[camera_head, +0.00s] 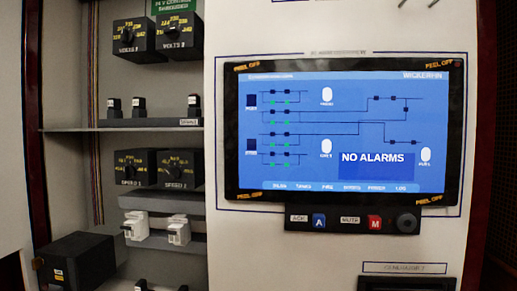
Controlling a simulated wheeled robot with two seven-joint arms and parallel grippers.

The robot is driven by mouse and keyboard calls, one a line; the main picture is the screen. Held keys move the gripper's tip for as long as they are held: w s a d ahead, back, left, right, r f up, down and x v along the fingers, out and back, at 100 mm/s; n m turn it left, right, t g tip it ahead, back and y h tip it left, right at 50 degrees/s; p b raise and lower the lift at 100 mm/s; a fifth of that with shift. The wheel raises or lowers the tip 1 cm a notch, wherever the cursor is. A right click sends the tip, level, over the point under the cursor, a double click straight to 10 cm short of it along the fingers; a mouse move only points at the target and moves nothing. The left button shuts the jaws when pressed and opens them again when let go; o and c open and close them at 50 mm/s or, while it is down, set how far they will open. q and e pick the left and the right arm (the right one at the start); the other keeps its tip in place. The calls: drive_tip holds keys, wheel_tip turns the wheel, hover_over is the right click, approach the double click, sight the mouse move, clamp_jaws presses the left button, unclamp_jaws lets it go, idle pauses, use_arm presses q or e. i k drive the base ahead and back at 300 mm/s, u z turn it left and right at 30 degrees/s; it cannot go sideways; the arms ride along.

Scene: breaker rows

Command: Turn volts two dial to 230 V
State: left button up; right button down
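The volts two dial (174,31) is a black box-shaped unit with a round knob on its front, at the top left of the head view. Yellow figures ring the knob, and a label below seems to read VOLTS 2. The figures and the knob's pointer are too small and blurred to read for certain. A similar volts dial (127,38) sits directly to its left, slightly apart. Neither of my grippers shows in this view, and nothing touches the dial.
Below the dials is a shelf with small black switches (138,107). Under it are two speed dials (131,168) and white switches (136,226). A black box (76,262) juts out at lower left. A panel with a blue screen (300,130) stands right of the shelves.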

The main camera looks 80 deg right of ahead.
sight(173, 31)
drive_tip(key=z, duration=3)
drive_tip(key=k, duration=0.55)
drive_tip(key=u, duration=0.7)
